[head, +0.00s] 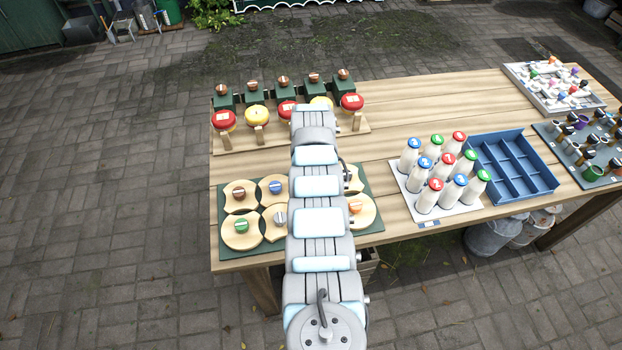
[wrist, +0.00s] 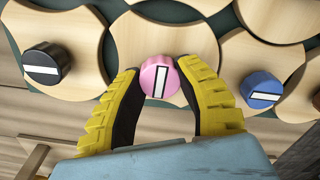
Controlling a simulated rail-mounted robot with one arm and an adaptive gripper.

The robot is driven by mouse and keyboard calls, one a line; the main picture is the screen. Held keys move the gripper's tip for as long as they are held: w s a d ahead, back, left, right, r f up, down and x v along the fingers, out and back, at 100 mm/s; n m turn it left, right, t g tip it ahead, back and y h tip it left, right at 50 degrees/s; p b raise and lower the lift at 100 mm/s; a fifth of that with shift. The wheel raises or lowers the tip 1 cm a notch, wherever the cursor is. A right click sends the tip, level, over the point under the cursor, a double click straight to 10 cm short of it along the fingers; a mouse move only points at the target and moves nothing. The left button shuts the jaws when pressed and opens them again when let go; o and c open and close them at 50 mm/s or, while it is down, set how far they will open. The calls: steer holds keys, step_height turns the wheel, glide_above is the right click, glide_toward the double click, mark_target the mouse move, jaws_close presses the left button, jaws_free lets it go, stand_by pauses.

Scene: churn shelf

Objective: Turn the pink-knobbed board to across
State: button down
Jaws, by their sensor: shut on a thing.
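In the wrist view the pink knob (wrist: 160,77) sits between the two yellow-ribbed fingers of my gripper (wrist: 160,85). The fingers are shut on its left and right sides. The white bar on the knob points nearly up and down in the picture. The pale wooden board (wrist: 165,42) under it shows above and around the knob; its lower part is hidden by my gripper. In the head view my arm covers the pink knob, most of its board and my gripper.
Neighbouring boards crowd close: one with a black knob (wrist: 46,64) at left, one with a blue knob (wrist: 261,90) at right. They share a dark green base (head: 371,190). Milk bottles (head: 437,174) and a blue crate (head: 512,165) stand to the right; red and yellow round pieces (head: 256,116) stand behind.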

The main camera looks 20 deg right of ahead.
steer(key=shift+f, duration=0.1)
steer(key=c, duration=0.6)
jaws_free()
step_height(320, 180, up, 12)
steer(key=shift+a, duration=0.1)
stand_by(0.5)
